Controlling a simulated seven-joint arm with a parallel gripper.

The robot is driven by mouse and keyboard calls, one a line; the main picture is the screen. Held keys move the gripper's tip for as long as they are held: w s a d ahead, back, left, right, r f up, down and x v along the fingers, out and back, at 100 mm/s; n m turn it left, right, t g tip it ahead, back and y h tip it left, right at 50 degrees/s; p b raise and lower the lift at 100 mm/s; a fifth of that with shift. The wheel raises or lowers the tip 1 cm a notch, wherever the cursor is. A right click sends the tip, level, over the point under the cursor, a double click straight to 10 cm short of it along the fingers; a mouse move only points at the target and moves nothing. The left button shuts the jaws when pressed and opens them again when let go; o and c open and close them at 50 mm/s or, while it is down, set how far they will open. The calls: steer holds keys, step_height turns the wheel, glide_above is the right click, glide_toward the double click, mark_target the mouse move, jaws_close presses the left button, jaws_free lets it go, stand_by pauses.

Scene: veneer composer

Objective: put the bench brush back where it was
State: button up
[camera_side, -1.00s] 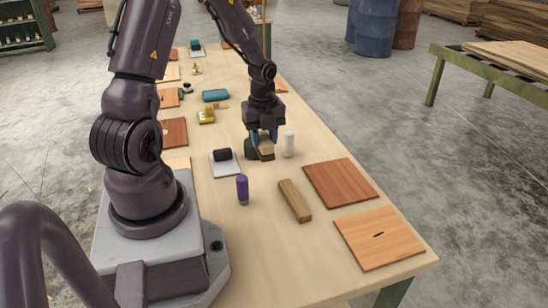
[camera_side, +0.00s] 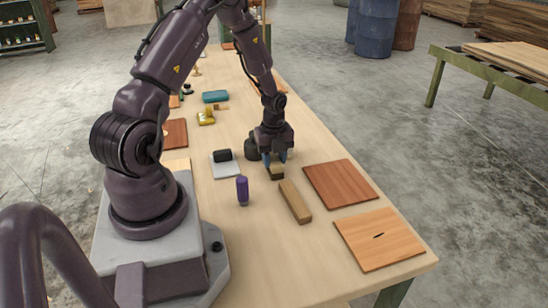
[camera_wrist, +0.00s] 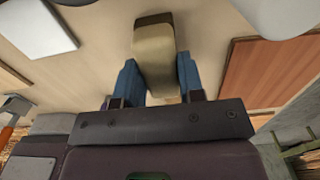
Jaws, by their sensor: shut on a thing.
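No bristles can be made out.
A purple cylinder (camera_side: 242,190) stands front-left; a grey pad (camera_side: 224,167) bears a black roll (camera_side: 222,155). A reddish board (camera_side: 340,183) and an orange-brown board (camera_side: 379,237) lie right. A rounded white thing (camera_wrist: 283,15) shows in the wrist view. Bare bench (camera_side: 270,250) lies in front.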

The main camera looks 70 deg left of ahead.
mark_target(274, 158)
steer(key=shift+f, duration=0.15)
steer(key=o, duration=1)
steer(key=w+d+r+n+y, duration=0.1)
steer(key=d+r+n, duration=0.15)
steer(key=r, duration=0.75)
steer(key=d+r+n, duration=0.2)
steer(key=d+r, duration=0.2)
steer(key=r, duration=0.7)
steer(key=s+d+r+n+t, duration=0.2)
steer(key=s+d+r+n, duration=0.1)
steer(key=d, duration=0.3)
steer(key=s+d+r+n+t, duration=0.1)
steer(key=s+d+r+n, duration=0.3)
steer(key=d+n, duration=0.2)
steer(key=s+d+r+n+t+h, duration=0.1)
steer(key=s+d+r+n+t, duration=0.1)
steer(key=d, duration=0.4)
steer(key=shift+s+r+n+t, duration=0.3)
steer(key=shift+s+r+n, duration=0.6)
steer(key=shift+r+n, duration=0.3)
